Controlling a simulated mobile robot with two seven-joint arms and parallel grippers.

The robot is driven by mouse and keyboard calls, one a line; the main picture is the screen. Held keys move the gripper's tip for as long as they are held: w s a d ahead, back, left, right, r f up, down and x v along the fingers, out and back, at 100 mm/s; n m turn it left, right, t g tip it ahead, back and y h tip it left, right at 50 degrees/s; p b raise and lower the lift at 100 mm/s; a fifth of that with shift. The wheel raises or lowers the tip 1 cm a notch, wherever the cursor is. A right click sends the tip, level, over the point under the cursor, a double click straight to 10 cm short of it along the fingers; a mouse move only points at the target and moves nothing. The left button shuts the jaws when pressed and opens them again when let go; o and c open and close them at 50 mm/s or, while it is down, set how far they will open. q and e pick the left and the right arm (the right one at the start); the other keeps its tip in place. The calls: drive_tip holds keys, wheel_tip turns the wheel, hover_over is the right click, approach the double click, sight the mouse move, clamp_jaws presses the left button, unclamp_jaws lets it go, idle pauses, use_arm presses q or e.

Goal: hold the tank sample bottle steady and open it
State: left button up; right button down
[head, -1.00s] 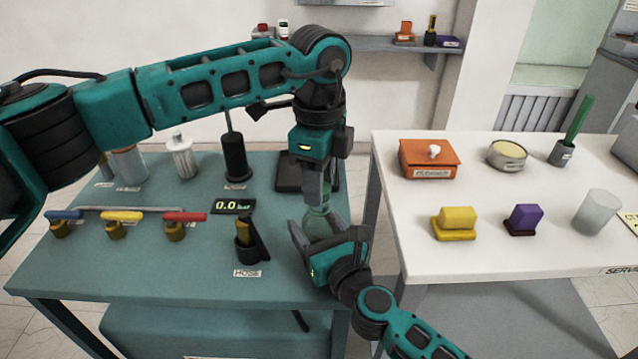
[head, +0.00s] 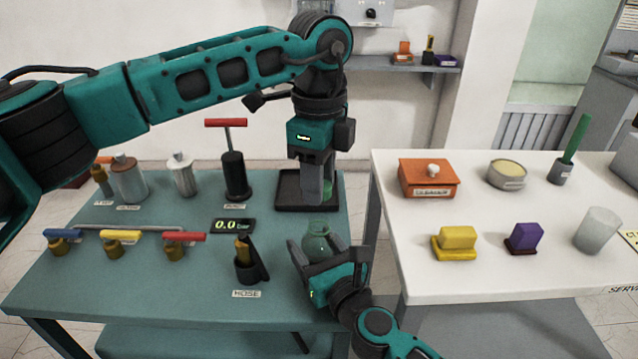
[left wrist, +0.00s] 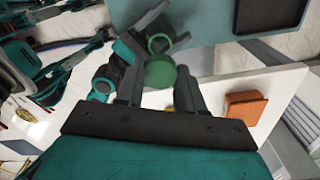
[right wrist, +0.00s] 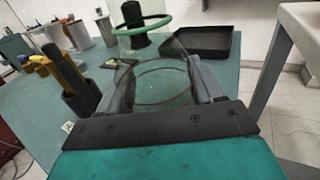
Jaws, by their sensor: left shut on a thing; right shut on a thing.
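The tank sample bottle (head: 318,243) is round, clear greenish glass with a green neck, upright over the front right of the teal table. My right gripper (head: 318,262) is shut around its body; the right wrist view shows the glass (right wrist: 155,88) between the fingers and a green ring at its mouth (right wrist: 143,25). My left gripper (head: 319,198) is above the bottle, shut on a green cap (head: 328,188). The left wrist view shows the cap (left wrist: 160,72) between the fingertips, apart from the bottle's open green rim (left wrist: 160,43).
A black tray (head: 290,205) lies behind the bottle. A hose holder (head: 250,262), pressure display (head: 233,226) and coloured valves (head: 120,238) stand to the left. The white table (head: 420,250) is across a gap to the right. The air above the bottle holds my left gripper.

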drive_tip(key=shift+c, duration=0.4)
unclamp_jaws()
